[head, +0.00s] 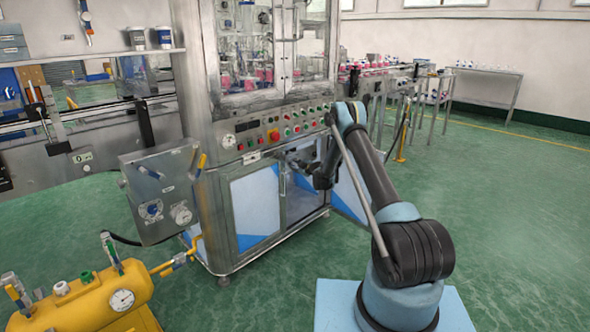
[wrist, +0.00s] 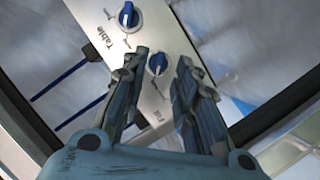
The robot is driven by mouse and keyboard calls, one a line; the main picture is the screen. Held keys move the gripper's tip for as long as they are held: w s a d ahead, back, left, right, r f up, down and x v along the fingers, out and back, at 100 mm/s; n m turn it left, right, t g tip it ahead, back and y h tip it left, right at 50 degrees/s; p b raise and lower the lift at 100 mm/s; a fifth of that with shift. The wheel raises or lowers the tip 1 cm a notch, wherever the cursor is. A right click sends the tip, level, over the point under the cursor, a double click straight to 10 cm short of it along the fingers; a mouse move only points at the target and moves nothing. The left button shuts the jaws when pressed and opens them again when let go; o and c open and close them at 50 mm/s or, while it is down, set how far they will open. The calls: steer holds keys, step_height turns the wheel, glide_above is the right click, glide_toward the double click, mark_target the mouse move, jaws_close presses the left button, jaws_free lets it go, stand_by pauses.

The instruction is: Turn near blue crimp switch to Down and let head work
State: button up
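In the wrist view a silver control plate carries two blue rotary switches. One blue switch (wrist: 157,64) shows between my fingertips; the other blue switch (wrist: 128,15) is further off, beside the word "Table". A label by the nearer switch is partly hidden by my finger, and I cannot read it as crimp. My gripper (wrist: 162,70) is open, with its fingers on either side of the nearer switch; I cannot tell whether they touch it. In the head view my gripper (head: 298,162) is low at the machine's front, and the switches cannot be made out.
The steel machine (head: 210,90) has a row of coloured buttons (head: 292,122) above my gripper. A grey box with gauges (head: 163,195) and a yellow tank (head: 90,300) stand at left. A conveyor (head: 400,80) runs behind my arm. Green floor is clear at right.

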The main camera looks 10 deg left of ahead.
steer(key=shift+x, duration=1.2)
jaws_close()
steer(key=shift+w+d+m+g+y, duration=0.15)
steer(key=shift+m+g+y, duration=0.8)
steer(key=shift+m, duration=1.1)
steer(key=shift+w+d+m+g+y, duration=0.2)
steer(key=shift+m+g+y, duration=0.8)
steer(key=shift+m, duration=1.1)
steer(key=shift+w+d+m+g+y, duration=0.15)
steer(key=shift+m+g+y, duration=0.5)
steer(key=shift+m+g, duration=1)
steer(key=shift+m+t, duration=0.3)
steer(key=shift+m, duration=0.2)
